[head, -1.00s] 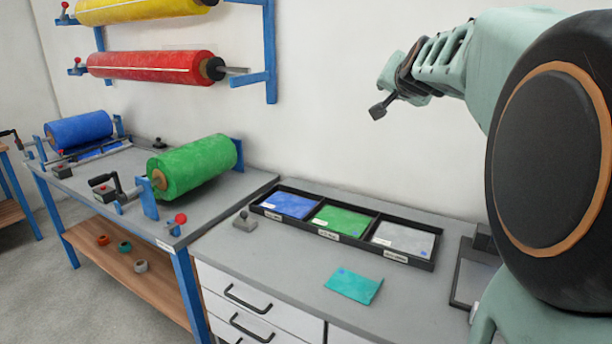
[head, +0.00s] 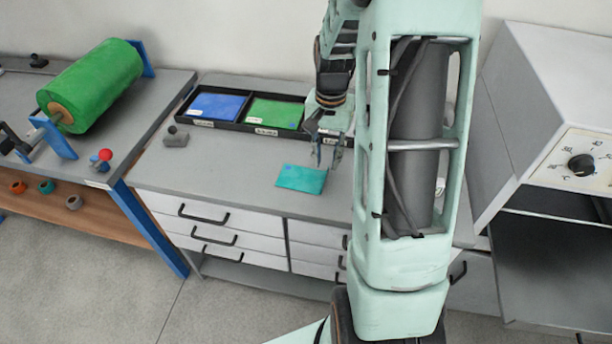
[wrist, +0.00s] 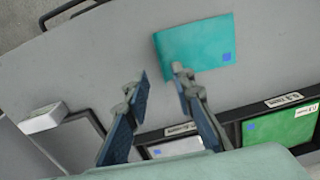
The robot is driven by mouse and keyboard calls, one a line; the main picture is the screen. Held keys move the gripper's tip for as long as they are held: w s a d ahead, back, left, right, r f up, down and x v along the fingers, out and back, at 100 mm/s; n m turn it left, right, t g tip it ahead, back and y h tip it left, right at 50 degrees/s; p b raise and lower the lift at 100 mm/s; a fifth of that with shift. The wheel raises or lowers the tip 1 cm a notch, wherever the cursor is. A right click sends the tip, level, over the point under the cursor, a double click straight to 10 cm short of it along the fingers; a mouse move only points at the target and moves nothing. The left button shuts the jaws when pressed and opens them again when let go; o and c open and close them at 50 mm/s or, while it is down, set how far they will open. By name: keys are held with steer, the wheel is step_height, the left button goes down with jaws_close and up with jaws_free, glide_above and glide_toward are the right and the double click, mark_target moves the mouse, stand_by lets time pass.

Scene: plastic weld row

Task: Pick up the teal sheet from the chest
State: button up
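The teal sheet (head: 301,179) lies flat on the grey top of the chest (head: 232,174), near its front edge. In the wrist view the teal sheet (wrist: 196,45) has a small blue square at one corner. My gripper (head: 328,162) is above the chest top, just behind and to the right of the sheet in the head view. In the wrist view my gripper (wrist: 158,72) has its fingers spread apart with nothing between them. One fingertip overlaps the sheet's edge in that view. I cannot tell the height of the fingertips above the sheet.
A black tray (head: 229,127) behind the sheet holds blue (head: 218,105) and green (head: 274,112) sheets; my arm hides its right part. A grey knobbed weight (head: 175,137) stands left. A workbench with a green roll (head: 92,84) is farther left, an oven-like box (head: 560,110) right.

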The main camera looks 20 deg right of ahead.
mark_target(325, 177)
steer(key=shift+f, duration=3.1)
steer(key=shift+c, duration=0.4)
jaws_close()
